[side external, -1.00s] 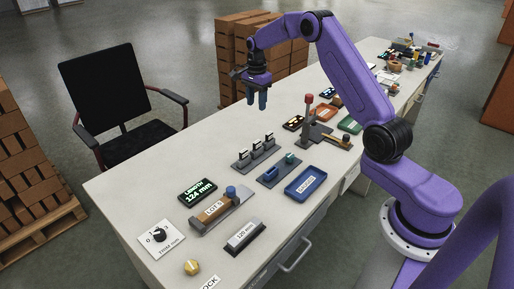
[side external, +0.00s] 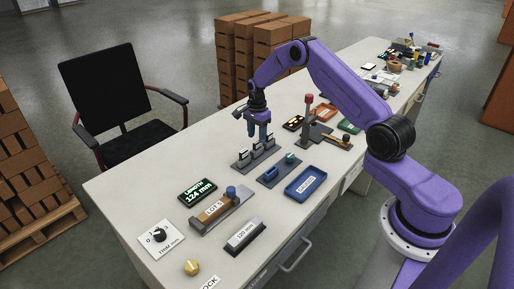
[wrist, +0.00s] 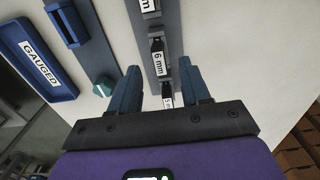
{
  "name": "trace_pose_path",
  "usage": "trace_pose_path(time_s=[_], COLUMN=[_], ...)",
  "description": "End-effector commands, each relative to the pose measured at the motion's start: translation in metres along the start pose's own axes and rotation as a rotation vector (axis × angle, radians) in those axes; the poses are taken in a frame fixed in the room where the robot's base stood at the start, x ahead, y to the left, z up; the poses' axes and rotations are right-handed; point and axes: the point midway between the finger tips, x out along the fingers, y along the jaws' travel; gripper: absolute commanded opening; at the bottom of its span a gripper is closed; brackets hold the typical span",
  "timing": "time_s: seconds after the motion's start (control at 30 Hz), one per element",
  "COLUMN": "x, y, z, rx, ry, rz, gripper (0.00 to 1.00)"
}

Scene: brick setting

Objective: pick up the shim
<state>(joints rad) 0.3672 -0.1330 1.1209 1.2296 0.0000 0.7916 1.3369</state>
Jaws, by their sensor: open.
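Several dark shims with white labels stand in a row on a grey rack (side external: 243,167). In the wrist view the middle one reads 6 mm (wrist: 158,62). Another shim (wrist: 167,98) lies nearer my palm, its label partly legible, and a third (wrist: 149,6) is cut by the top edge. My gripper (side external: 257,134) points down just above the rack. In the wrist view my gripper (wrist: 159,72) is open and empty, with its blue fingers on either side of the row. I cannot tell whether the fingertips are level with the shims.
A blue tray labelled GAUGED (side external: 306,183) and a grey fixture with a teal knob (side external: 268,177) sit beside the rack. A post with a red top (side external: 308,100) stands behind to the right. A length display (side external: 197,191) lies to the left. The bench's left back is clear.

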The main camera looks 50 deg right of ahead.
Motion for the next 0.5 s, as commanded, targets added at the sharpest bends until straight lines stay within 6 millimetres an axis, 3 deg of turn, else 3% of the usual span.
trace_pose_path(time_s=[0.2, 0.47, 0.5], x=[0.025, 0.027, 0.027], y=[0.001, 0.000, 0.000], z=[0.000, 0.000, 0.000], rx=[0.000, 0.000, 0.000], ry=[0.000, 0.000, 0.000], rz=[0.000, -0.001, -0.001], gripper=[0.47, 0.47, 0.40])
